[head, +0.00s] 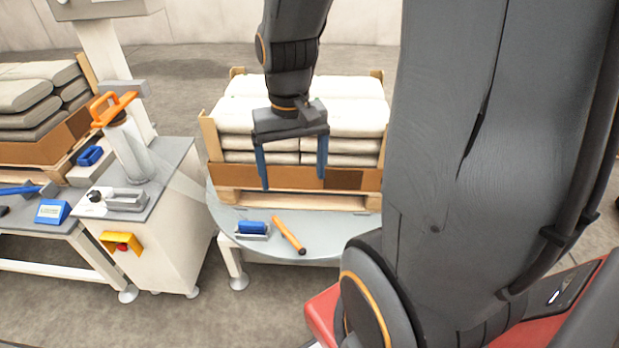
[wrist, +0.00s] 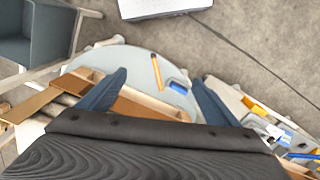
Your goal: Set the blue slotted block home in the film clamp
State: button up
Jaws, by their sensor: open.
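My gripper (head: 293,182) is open and empty, its two blue fingers pointing down in front of the stacked sacks. In the wrist view my gripper (wrist: 160,77) shows its fingers spread wide above the round table. A blue block (head: 252,227) lies on a grey holder on that table, below and left of the fingers; it also shows small in the wrist view (wrist: 178,87). Another blue block (head: 90,155), with a hollow look, sits on a pale box at the left. I cannot tell which is the slotted one. A grey fixture with a black knob (head: 126,201), possibly the film clamp, stands on the cabinet.
The round grey table (head: 318,226) also carries an orange-handled tool (head: 289,235). A pallet of white sacks (head: 358,105) stands behind. The white cabinet (head: 160,245) holds an upright cylinder with an orange handle (head: 113,108). A blue wedge (head: 52,212) lies on the left bench.

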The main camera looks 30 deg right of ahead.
jog(key=s+r+n, duration=0.1)
jog(key=s+r, duration=0.1)
jog(key=s, duration=0.3)
jog(key=shift+s+d, duration=0.25)
jog(key=shift+s, duration=0.15)
jog(key=a+r+n+p, duration=0.2)
jog(key=a+r+p, duration=0.2)
jog(key=a+p, duration=0.2)
jog(key=shift+a+r+p, duration=0.2)
jog(key=shift+a+p, duration=0.1)
jog(key=shift+p, duration=0.45)
jog(key=shift+c, duration=0.4)
